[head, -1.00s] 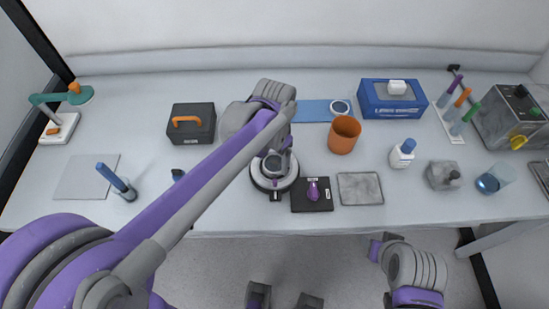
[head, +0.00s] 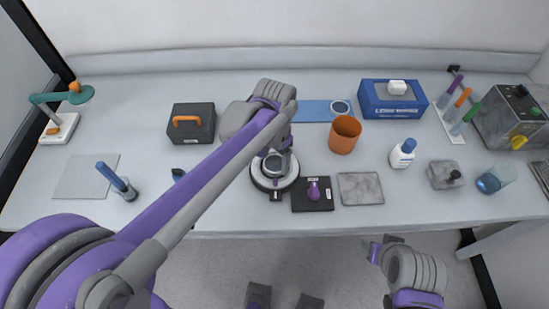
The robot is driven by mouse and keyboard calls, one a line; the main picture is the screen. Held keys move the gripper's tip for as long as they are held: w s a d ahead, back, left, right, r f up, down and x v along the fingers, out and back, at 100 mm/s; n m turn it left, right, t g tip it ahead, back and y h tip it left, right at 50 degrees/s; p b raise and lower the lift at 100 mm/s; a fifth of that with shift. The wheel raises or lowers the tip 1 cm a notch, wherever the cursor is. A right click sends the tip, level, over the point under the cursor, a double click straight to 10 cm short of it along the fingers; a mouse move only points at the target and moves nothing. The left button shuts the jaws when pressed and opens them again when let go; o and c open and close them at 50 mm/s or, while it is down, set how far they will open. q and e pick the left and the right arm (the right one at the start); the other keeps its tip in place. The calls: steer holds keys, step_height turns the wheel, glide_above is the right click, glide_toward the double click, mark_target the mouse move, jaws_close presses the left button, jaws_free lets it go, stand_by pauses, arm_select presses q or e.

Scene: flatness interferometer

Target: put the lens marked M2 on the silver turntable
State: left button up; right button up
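The silver turntable (head: 262,184) is a round base near the bench's front edge, at the middle. A round lens-like piece with a pale rim (head: 273,166) is over its middle; any mark on it is too small to read. My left gripper (head: 284,150) is right at this piece, pointing down, and partly hides it and the turntable. I cannot tell whether its fingers grip the piece or stand apart from it. Another ringed lens (head: 340,107) lies on the blue mat (head: 312,111) behind. My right gripper (head: 374,252) is low in front of the bench, away from everything; its fingers are unclear.
A black plate with a purple knob (head: 313,190) and a grey slab (head: 361,188) lie right of the turntable. An orange cup (head: 344,135), white bottle (head: 402,153) and blue box (head: 391,101) stand farther right. A black case (head: 193,125) stands left, behind my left arm.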

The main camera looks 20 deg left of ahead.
mark_target(275, 162)
arm_select(q)
step_height(275, 162, up, 12)
steer(key=p, duration=0.2)
steer(key=s+a+f+n+t, duration=0.1)
steer(key=s+a+f+n, duration=0.1)
steer(key=s+f, duration=0.2)
steer(key=s+a+f+n+t, duration=0.2)
steer(key=s+f, duration=0.3)
steer(key=s, duration=0.1)
steer(key=s+a+f+n+t, duration=0.1)
steer(key=s+a+f+t, duration=0.1)
steer(key=s+f, duration=0.2)
steer(key=shift+s+a+f+n, duration=0.15)
steer(key=shift+s+a+n, duration=0.15)
steer(key=shift+s+n, duration=0.1)
arm_select(e)
steer(key=shift+w+r, duration=0.2)
steer(key=shift+r, duration=0.25)
steer(key=shift+w+r, duration=0.2)
steer(key=shift+r, duration=0.25)
arm_select(q)
steer(key=r+p, duration=0.2)
steer(key=r, duration=0.1)
steer(key=shift+w, duration=0.35)
steer(key=shift+w+f, duration=0.2)
steer(key=shift+f, duration=0.05)
steer(key=shift+s, duration=0.3)
arm_select(e)
steer(key=r, duration=0.2)
steer(key=shift+w+r, duration=0.3)
